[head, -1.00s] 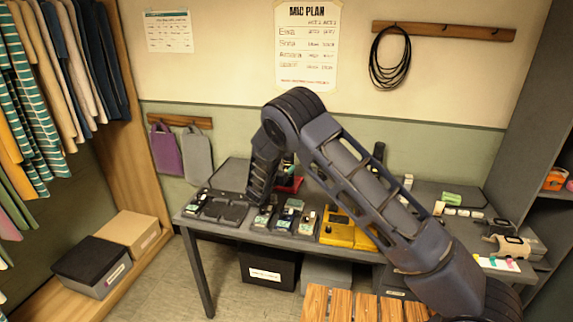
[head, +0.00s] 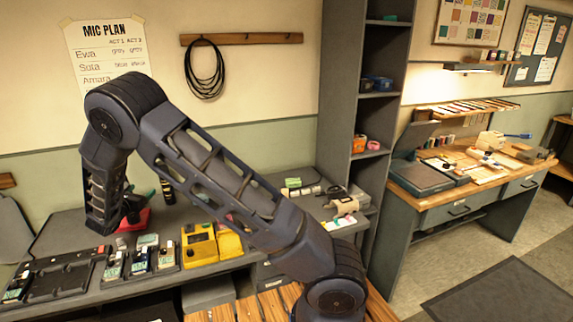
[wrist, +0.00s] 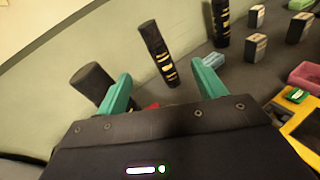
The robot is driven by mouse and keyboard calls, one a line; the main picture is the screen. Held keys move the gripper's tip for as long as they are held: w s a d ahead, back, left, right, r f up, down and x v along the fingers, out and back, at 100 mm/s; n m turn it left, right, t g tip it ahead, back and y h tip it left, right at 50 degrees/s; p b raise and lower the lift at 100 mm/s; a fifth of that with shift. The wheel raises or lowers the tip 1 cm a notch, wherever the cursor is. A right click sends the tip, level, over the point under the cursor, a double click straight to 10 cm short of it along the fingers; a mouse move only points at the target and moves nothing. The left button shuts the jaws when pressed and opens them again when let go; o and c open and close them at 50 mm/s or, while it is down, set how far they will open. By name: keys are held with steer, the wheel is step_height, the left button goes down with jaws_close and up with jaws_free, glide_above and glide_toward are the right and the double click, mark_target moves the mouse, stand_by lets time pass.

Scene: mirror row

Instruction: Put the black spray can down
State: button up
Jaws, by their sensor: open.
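My gripper (wrist: 163,88) has two teal fingers, which are open and apart with nothing held between them. In the wrist view a black can with yellow markings (wrist: 157,54) stands beyond the fingertips, apart from them. A second black can with yellow markings (wrist: 221,22) stands farther right. A plain dark cylinder (wrist: 90,82) is at the left, partly hidden behind the left finger. I cannot tell which is the task's spray can. In the head view a black can (head: 167,192) stands right of my gripper, and my forearm hides part of the area.
The grey table (head: 75,235) holds yellow boxes (head: 199,245), small devices (head: 140,258) and a red item (head: 133,220) under my gripper. Small upright blocks (wrist: 256,48) and a pink tray (wrist: 305,75) are at the wrist view's right. A dark shelf (head: 345,100) stands to the right.

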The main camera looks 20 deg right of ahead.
steer(key=s+d+r+m+g+h, duration=0.1)
steer(key=d+r+m+g, duration=0.25)
steer(key=d, duration=0.65)
steer(key=s+d+r+m+g, duration=0.25)
steer(key=d+r+m, duration=0.25)
steer(key=d, duration=0.5)
steer(key=s+d+r+m+g+h, duration=0.1)
steer(key=d+r+m+g, duration=0.3)
steer(key=d, duration=0.6)
steer(key=s+d+r+m+g+y, duration=0.1)
steer(key=s+d+r+m+y, duration=0.15)
steer(key=s+d, duration=0.35)
steer(key=s+d+r+m+g+y, duration=0.1)
steer(key=s+d+r+m, duration=0.3)
steer(key=s+d, duration=0.25)
steer(key=s+d+r+m+y, duration=0.1)
steer(key=s+m, duration=0.4)
steer(key=s, duration=0.5)
steer(key=s+d+r+m+t+y, duration=0.1)
steer(key=s+d+m+y, duration=0.2)
steer(key=s, duration=0.7)
steer(key=shift+s+d+m+y, duration=0.3)
steer(key=shift+m+y, duration=0.35)
steer(key=shift+m, duration=0.45)
